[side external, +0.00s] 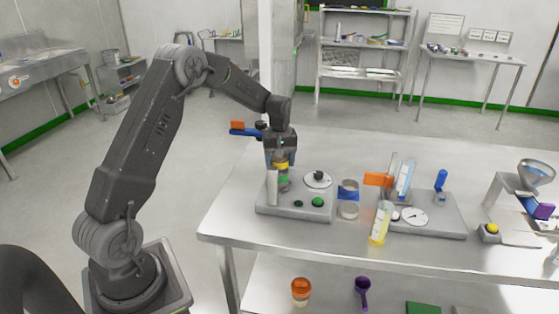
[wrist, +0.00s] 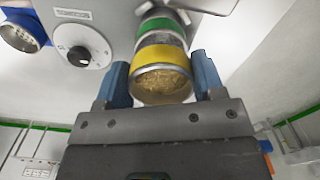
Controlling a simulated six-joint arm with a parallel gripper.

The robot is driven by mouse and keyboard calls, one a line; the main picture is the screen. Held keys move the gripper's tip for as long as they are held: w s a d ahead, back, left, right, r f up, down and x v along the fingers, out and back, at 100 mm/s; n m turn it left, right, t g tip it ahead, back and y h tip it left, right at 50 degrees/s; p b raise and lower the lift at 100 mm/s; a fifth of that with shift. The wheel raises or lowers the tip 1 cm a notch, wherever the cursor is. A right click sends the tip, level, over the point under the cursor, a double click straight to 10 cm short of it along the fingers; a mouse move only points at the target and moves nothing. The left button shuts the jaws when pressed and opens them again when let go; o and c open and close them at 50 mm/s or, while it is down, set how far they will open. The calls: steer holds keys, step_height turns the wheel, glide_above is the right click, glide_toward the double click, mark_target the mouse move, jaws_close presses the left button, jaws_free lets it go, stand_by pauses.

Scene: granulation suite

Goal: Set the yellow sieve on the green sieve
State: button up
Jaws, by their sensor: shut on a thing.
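The yellow sieve (wrist: 160,54) is between the blue fingers of my gripper (wrist: 164,80) in the wrist view, with tan granules showing inside it. The green sieve (wrist: 160,27) is in line just beyond it, with a grey band between the yellow and green bands. In the side external view my gripper (side external: 281,160) points down over a grey device, shut on the yellow sieve (side external: 281,165). The green sieve (side external: 283,181) shows directly below it. I cannot tell whether the two sieves touch.
The grey device (side external: 315,211) has a dial (side external: 318,180), a green button (side external: 318,202) and a pale post (side external: 272,187) close to my gripper. A blue-banded sieve (side external: 348,190) stands right of it. A yellow-filled cylinder (side external: 380,223) stands farther right. The table's front left is clear.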

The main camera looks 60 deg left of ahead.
steer(key=shift+f, duration=0.9)
stand_by(1.1)
steer(key=o, duration=1.2)
steer(key=shift+r, duration=0.1)
steer(key=shift+r, duration=3.95)
